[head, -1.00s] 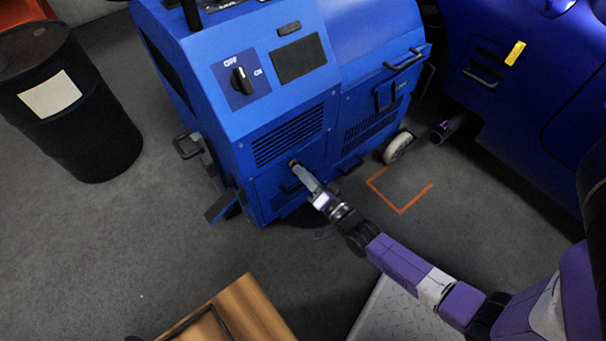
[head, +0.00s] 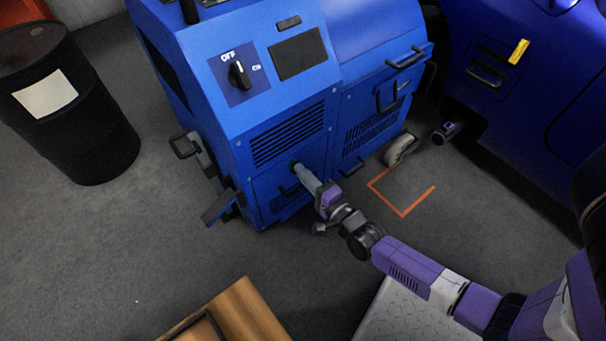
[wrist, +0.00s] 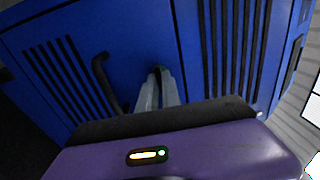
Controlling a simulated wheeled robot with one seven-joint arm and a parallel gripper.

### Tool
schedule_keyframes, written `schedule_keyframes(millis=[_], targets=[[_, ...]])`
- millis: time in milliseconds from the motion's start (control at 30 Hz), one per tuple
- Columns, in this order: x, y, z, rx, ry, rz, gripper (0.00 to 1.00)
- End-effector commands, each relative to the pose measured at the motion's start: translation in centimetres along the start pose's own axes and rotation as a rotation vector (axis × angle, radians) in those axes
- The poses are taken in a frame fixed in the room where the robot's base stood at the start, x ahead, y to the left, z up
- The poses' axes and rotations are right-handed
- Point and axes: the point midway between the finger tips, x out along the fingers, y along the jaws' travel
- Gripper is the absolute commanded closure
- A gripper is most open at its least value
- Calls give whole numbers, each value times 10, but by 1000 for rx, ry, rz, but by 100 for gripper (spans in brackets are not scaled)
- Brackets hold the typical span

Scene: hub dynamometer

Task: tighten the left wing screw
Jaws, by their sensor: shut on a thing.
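My gripper (head: 298,170) reaches the front of the blue dynamometer cabinet (head: 300,55), just below the left vent grille. Its two grey fingers are closed together on a small part at the panel, which I take to be the left wing screw. The fingers hide nearly all of it. In the wrist view, the gripper's fingertips (wrist: 159,76) meet the blue panel, with a small dark bit between them. The screw's turn angle and seating cannot be seen.
A black handle (wrist: 104,82) stands out close left of the fingers. A black barrel (head: 70,110) is at the left. A blue vehicle (head: 545,95) stands at the right. A wooden table (head: 240,310) is in front. Floor between barrel and cabinet is clear.

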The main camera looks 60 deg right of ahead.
Motion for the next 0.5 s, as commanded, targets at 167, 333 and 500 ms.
schedule_keyframes(millis=[167, 333, 500], targets=[[0, 2, 0, 15, 0, 4, 100], [0, 2, 0, 15, 0, 4, 100], [0, 2, 0, 15, 0, 4, 84]])
